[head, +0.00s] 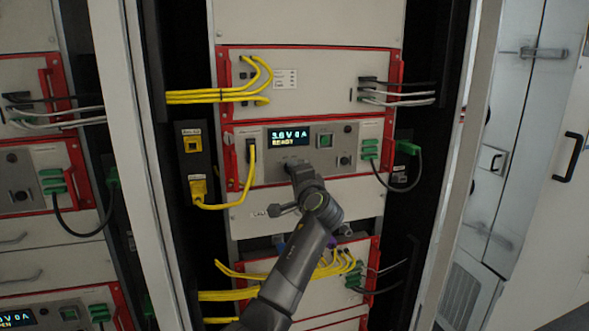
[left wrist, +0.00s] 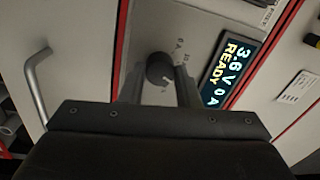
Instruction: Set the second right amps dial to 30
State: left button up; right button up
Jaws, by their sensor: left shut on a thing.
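The amps dial (left wrist: 160,70) is a dark round knob on a grey panel, with small scale marks and a "0 A" label beside it in the left wrist view. My left gripper (left wrist: 164,78) has its two fingers on either side of the dial and is shut on it. In the head view my left gripper (head: 293,165) reaches the front of the middle red-framed unit, below its display, and hides the dial. The display (head: 288,136) reads 3.6 V 0 A, READY; it also shows tilted in the left wrist view (left wrist: 231,70). My right gripper is not in view.
Yellow cables (head: 252,160) run left of the display, and a dark cable (head: 417,165) with green connectors hangs at the right. Another red-framed unit (head: 310,75) sits above. A metal handle (left wrist: 36,85) stands out near the gripper. Rack posts flank both sides.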

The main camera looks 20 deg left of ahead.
pick_arm(q)
jog(key=m+p, duration=0.5)
jog(key=m, duration=0.2)
jog(key=shift+r, duration=0.15)
jog(key=shift+m+h, duration=0.3)
jog(key=shift+m, duration=0.1)
jog(key=o, duration=1)
jog(key=shift+f, duration=0.2)
